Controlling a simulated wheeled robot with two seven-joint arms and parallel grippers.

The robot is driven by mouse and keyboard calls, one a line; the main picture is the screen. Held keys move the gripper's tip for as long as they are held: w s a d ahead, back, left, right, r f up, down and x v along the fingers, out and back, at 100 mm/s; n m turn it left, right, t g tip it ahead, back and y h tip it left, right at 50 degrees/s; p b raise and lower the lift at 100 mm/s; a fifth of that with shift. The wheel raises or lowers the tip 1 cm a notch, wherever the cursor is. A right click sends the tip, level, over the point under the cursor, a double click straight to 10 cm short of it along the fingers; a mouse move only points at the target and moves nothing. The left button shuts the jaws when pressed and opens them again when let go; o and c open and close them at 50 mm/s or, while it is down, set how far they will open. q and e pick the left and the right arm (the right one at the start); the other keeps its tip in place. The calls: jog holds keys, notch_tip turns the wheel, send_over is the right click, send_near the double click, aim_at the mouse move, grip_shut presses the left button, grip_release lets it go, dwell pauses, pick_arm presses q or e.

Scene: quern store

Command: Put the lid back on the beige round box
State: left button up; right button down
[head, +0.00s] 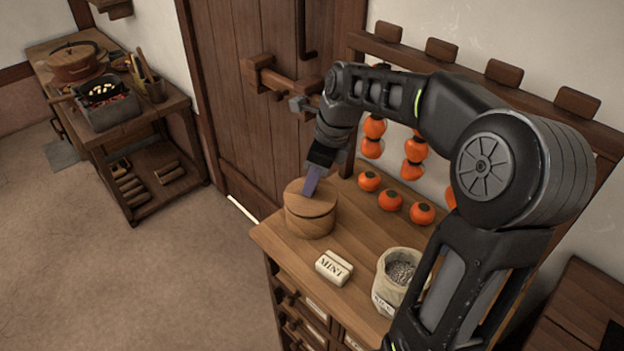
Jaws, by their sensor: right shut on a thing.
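The beige round box (308,224) stands upright near the left end of the wooden cabinet top. It looks light wood-brown in the head view. Its round lid (296,199) is over the top of the box; I cannot tell whether it is fully seated. My right gripper (311,186) reaches down from above and is shut on the lid near the middle of its top. The fingers hide part of the lid and its grip. My left gripper is out of view.
On the cabinet top (282,240), a MINT block (334,268) and an open sack (397,277) stand in front. Orange persimmons (390,200) lie behind, and more hang from the rack. A door (245,50) is behind. A side table (165,105) with pots stands left, beyond open floor.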

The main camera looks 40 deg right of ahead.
jog(key=shift+p, duration=0.35)
dwell(0.7)
jog(key=shift+f, duration=0.1)
dwell(0.9)
dwell(0.7)
jog(key=c, duration=1.2)
grip_release()
jog(key=shift+c, duration=0.2)
jog(key=shift+o, duration=0.4)
jog(key=o, duration=0.4)
